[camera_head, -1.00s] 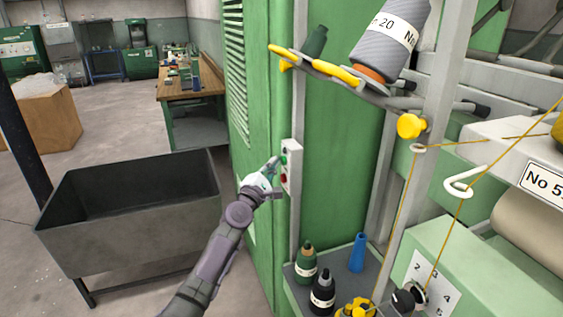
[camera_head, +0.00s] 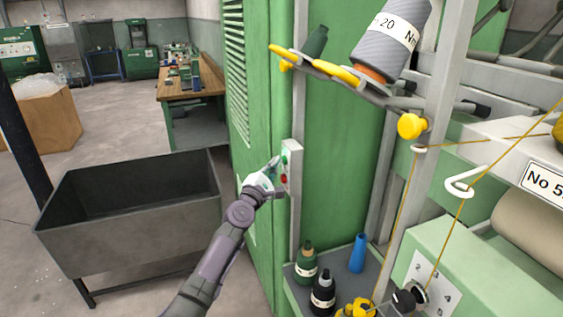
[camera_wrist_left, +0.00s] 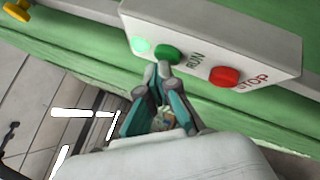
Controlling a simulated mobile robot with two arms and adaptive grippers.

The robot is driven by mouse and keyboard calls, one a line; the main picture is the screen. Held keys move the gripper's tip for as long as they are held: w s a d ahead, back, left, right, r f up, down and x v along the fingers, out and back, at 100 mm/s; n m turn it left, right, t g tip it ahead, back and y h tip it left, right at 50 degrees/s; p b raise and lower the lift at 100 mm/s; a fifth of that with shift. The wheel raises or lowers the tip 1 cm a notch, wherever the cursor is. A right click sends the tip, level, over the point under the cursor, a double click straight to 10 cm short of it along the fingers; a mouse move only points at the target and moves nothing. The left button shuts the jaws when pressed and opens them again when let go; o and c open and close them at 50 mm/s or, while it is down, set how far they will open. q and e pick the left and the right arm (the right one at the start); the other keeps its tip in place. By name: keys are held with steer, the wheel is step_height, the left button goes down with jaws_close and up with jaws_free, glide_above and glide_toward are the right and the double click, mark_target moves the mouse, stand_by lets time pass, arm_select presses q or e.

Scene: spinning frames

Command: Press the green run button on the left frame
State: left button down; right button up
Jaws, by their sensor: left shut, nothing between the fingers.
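The white control box (camera_head: 293,168) is on the post at the edge of the green frame (camera_head: 270,80). In the left wrist view its face carries the green RUN button (camera_wrist_left: 167,54), a pale green lamp (camera_wrist_left: 141,45) that looks lit, and the red STOP button (camera_wrist_left: 225,77). My left gripper (camera_head: 277,161) is shut and empty at the box. In the wrist view its fingertips (camera_wrist_left: 158,70) overlap the lower edge of the RUN button. I cannot tell whether they touch it. My right gripper is not in view.
A dark metal bin (camera_head: 130,220) stands left of my left arm. A yellow-hooked rail (camera_head: 345,76) with a large grey cone (camera_head: 388,45) is above right. Yellow threads run at the right.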

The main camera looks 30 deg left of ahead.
arm_select(q)
steer(key=shift+s+a, duration=0.45)
steer(key=shift+s, duration=0.2)
steer(key=shift+s+a, duration=1.65)
steer(key=shift+s, duration=0.25)
